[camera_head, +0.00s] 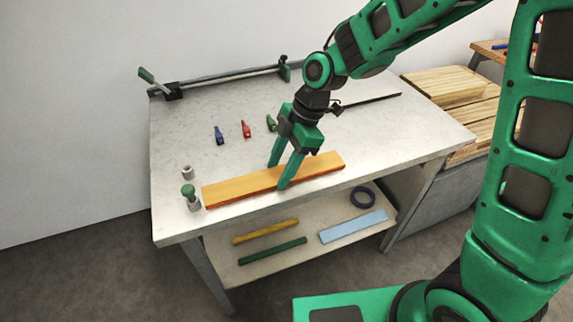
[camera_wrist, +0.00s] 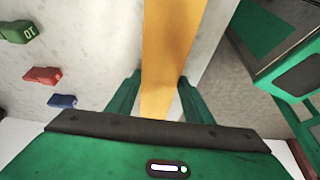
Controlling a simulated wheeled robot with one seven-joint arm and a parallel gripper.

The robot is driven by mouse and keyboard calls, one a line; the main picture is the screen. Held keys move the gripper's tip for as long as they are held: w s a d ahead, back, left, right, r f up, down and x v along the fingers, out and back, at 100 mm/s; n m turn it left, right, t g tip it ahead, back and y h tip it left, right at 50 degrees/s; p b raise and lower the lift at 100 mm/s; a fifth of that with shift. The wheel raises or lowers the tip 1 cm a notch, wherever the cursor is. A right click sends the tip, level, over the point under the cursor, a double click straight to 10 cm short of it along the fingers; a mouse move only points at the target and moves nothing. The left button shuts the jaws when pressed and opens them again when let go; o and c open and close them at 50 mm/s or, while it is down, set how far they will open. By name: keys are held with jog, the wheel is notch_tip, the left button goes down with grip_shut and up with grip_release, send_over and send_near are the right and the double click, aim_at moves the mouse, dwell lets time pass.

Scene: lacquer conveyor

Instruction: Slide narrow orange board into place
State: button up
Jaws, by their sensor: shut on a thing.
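The narrow orange board (camera_head: 240,187) lies along the front part of the white worktable, slanting up to the right. My gripper (camera_head: 277,176) comes down from above with one green finger on each long side of the board, near its middle, and is shut on it. In the wrist view the board (camera_wrist: 168,50) runs up between the two fingers of my gripper (camera_wrist: 155,90). I cannot tell whether the board rests flat on the table or is slightly raised.
Blue, red and green small parts (camera_head: 246,129) lie behind the board. A bar clamp (camera_head: 225,76) lies along the back edge. A green-topped peg (camera_head: 190,196) and grey cylinder (camera_head: 187,172) stand close to the board's left end. A lower shelf (camera_head: 300,238) holds several pieces.

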jog(key=shift+a, duration=0.3)
jog(key=o, duration=1.3)
jog(key=shift+c, duration=0.2)
jog(key=shift+r, duration=0.1)
jog(key=v, duration=1)
jog(key=d+m+t+h, duration=0.1)
jog(key=d+m, duration=0.4)
jog(key=d, duration=0.5)
jog(key=s+d+m+h, duration=0.3)
jog(key=s+d+m, duration=1.8)
jog(key=d, duration=0.3)
jog(key=shift+d+f+m, duration=0.3)
jog(key=shift+f+m, duration=0.05)
jog(key=shift+m, duration=0.45)
